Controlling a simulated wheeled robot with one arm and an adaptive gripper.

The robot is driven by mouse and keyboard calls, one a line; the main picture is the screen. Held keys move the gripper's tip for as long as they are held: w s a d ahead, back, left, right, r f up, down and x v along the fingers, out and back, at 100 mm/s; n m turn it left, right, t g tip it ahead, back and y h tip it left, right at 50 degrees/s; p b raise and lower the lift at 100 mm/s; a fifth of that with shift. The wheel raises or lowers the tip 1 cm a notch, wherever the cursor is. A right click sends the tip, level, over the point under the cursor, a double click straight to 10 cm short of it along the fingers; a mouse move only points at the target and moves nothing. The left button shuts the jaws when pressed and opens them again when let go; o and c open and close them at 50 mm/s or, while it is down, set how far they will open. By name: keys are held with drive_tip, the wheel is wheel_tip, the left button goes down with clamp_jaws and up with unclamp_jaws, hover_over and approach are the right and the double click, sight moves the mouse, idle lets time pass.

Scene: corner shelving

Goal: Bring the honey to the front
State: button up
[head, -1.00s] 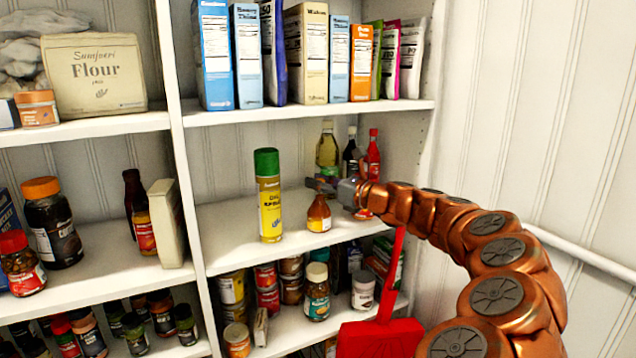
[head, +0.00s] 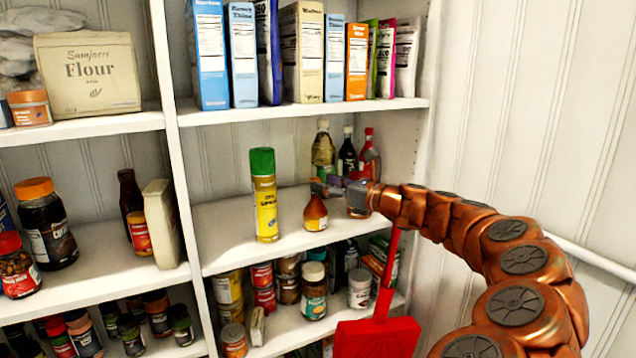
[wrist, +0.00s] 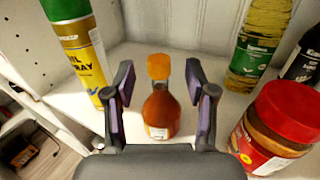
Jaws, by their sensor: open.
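The honey (head: 315,216) is a small amber bottle with an orange cap, upright on the middle shelf of the right-hand unit near its front. In the wrist view the honey (wrist: 160,112) stands centred between the two fingers. My gripper (head: 325,187) is open around the honey, with one finger on each side. A gap shows on both sides, so neither finger seems to touch it. In the head view the fingers overlap the region of the cap.
A green-capped oil spray can (head: 265,195) stands close left of the honey. A red-lidded jar (wrist: 275,125) stands close right in the wrist view. Bottles (head: 323,150) stand behind. Boxes (head: 305,55) fill the shelf above. A red object (head: 377,336) is below.

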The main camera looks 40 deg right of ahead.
drive_tip(key=s+d, duration=0.1)
drive_tip(key=s, duration=0.7)
drive_tip(key=shift+s, duration=0.15)
drive_tip(key=shift+d, duration=0.1)
drive_tip(key=w+a+f+n+g+y, duration=0.1)
drive_tip(key=w+a+n+g+y, duration=0.3)
drive_tip(key=a, duration=0.6)
drive_tip(key=w+a+n+g+y, duration=0.1)
drive_tip(key=w+a+n, duration=0.1)
drive_tip(key=a+n, duration=0.65)
drive_tip(key=s+a+f+n+g+y, duration=0.1)
drive_tip(key=a+f+n+g, duration=0.15)
drive_tip(key=a, duration=0.55)
drive_tip(key=s+a+f+n+g, duration=0.2)
drive_tip(key=a+f+g, duration=0.1)
drive_tip(key=a, duration=0.6)
drive_tip(key=s+a+f+n+g+h, duration=0.3)
drive_tip(key=s+a+f+n+g, duration=0.3)
drive_tip(key=s+a+f+n, duration=0.5)
drive_tip(key=s+d+f+n+g+h, duration=0.1)
drive_tip(key=s+d+f+n+h, duration=0.1)
drive_tip(key=s, duration=0.5)
drive_tip(key=s+d+f+n+g+h, duration=0.2)
drive_tip(key=s+d+f+n+h, duration=0.1)
drive_tip(key=s, duration=0.4)
drive_tip(key=shift+s+d+n+h, duration=0.3)
drive_tip(key=shift+d+n+h, duration=0.1)
drive_tip(key=shift+n, duration=0.2)
